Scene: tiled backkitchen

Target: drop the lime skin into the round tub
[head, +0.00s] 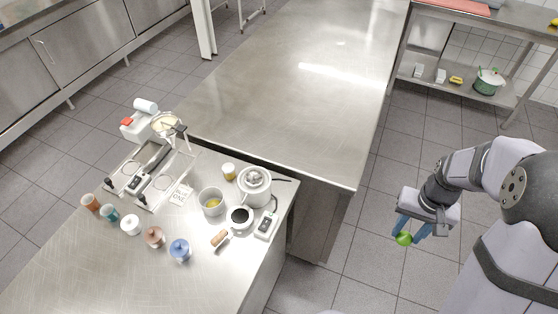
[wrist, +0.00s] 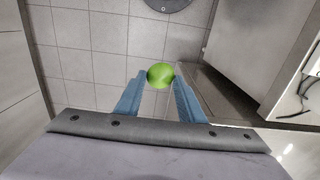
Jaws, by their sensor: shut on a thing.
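The lime skin (head: 403,239) is a small bright green rounded piece. My gripper (head: 409,236) is shut on it, with blue fingers pointing down at the right of the head view, over the tiled floor and clear of the counter. In the wrist view the lime skin (wrist: 160,75) sits between the two fingertips (wrist: 159,77).
A long bare steel table (head: 300,90) lies behind. A partly cut-off grey round object (wrist: 168,3) shows in the wrist view.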

